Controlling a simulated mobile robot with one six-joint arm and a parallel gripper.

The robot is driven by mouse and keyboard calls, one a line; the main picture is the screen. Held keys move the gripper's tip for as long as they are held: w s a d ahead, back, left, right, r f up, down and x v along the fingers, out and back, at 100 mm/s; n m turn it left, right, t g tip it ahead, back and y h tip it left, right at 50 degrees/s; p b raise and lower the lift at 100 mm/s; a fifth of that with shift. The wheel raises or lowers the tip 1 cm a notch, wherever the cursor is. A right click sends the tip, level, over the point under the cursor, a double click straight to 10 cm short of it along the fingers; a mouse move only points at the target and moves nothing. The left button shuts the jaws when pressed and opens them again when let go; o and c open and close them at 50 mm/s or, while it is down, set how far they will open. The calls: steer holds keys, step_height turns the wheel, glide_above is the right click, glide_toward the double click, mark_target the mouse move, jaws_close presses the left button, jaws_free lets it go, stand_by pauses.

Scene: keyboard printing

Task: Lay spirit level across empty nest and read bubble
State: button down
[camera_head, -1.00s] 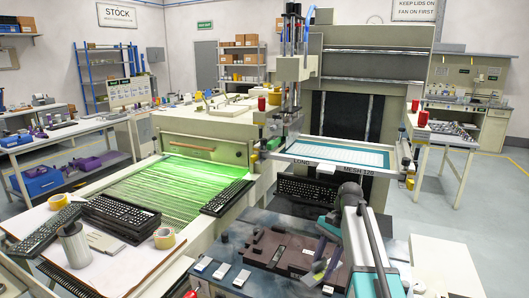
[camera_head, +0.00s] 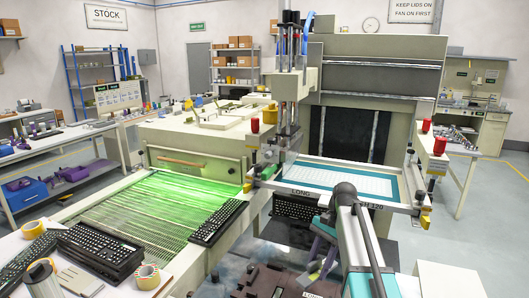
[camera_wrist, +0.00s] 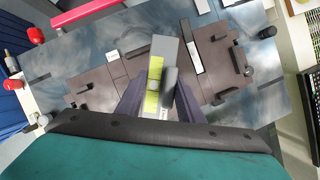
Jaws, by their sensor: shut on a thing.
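The spirit level shows in the wrist view as a grey bar (camera_wrist: 165,48) with a yellow-green vial section. My gripper (camera_wrist: 160,98) has its dark fingers shut on it. The bubble is too small to read. Below lies the dark brown nest (camera_wrist: 98,82) on a blue-grey plate, with small blocks and pins standing on it. The level is over the nest's middle in this view; I cannot tell whether it touches. In the head view my gripper (camera_head: 322,256) is low centre, and only the nest's back part (camera_head: 264,281) shows at the bottom edge.
A printing screen frame (camera_head: 345,178) stands behind my arm. Black keyboards lie on the left bench, on the dryer's right edge (camera_head: 217,222) and behind the plate. Tape rolls (camera_head: 148,276) lie at front left. Red pots (camera_wrist: 36,36) stand beside the plate in the wrist view.

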steer(key=c, duration=1.8)
jaws_free()
jaws_close()
step_height(320, 180, down, 8)
steer(key=b, duration=0.8)
steer(key=shift+s, duration=0.1)
